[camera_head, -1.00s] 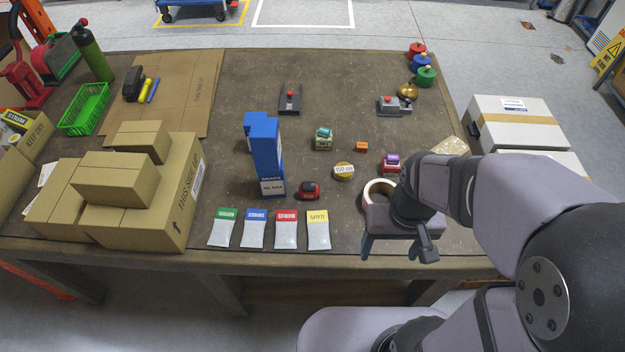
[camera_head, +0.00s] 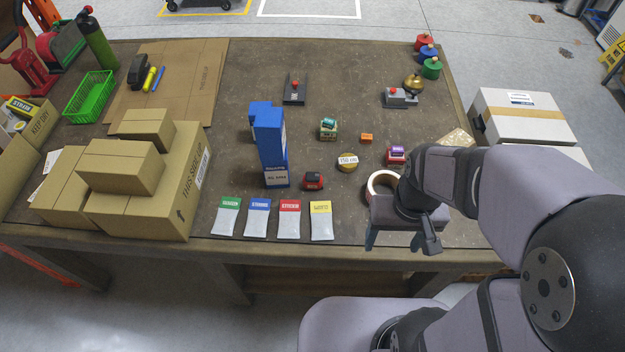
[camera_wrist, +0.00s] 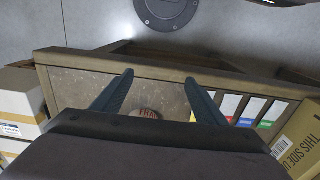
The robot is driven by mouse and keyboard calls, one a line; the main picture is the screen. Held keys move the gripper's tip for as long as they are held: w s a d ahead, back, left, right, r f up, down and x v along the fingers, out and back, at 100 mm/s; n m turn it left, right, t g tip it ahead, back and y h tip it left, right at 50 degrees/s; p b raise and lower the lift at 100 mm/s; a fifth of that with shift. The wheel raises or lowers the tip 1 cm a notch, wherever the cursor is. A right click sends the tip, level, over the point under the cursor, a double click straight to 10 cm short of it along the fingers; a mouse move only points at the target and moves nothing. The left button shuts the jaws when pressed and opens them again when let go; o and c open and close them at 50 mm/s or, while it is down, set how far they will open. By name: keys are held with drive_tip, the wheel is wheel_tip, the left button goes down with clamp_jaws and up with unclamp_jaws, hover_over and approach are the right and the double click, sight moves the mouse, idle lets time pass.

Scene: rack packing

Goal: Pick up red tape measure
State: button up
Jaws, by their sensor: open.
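The small red and black tape measure (camera_head: 313,181) lies on the brown table, just right of the tall blue box's foot in the head view. My gripper (camera_head: 401,245) is near the table's front edge, to the right of the tape measure and apart from it. In the wrist view my gripper (camera_wrist: 159,77) has its two fingers spread with nothing held between them. I cannot pick out the tape measure in the wrist view, where my gripper body covers much of the lower part.
Several coloured label cards (camera_head: 258,217) lie along the front edge. A tall blue box (camera_head: 271,150) stands behind them. Cardboard boxes (camera_head: 150,205) fill the left.

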wheel_tip(320, 180, up, 5)
drive_tip(key=w+f+n+t+h+b, duration=0.2)
drive_tip(key=w+f+n+b, duration=0.2)
drive_tip(key=w+n+b, duration=0.3)
wheel_tip(320, 180, up, 3)
drive_tip(key=n+t+y+b, duration=0.2)
drive_tip(key=n+t+b, duration=1.3)
drive_tip(key=n, duration=1.4)
hover_over(313, 182)
drive_tip(key=s+b, duration=0.2)
drive_tip(key=b, duration=0.1)
drive_tip(key=g, duration=0.3)
drive_tip(key=shift+g, duration=0.3)
drive_tip(key=f, duration=1.4)
drive_tip(key=shift+w+f+p, duration=0.1)
drive_tip(key=shift+w+p, duration=0.1)
drive_tip(key=shift+p, duration=0.1)
drive_tip(key=shift+f, duration=0.35)
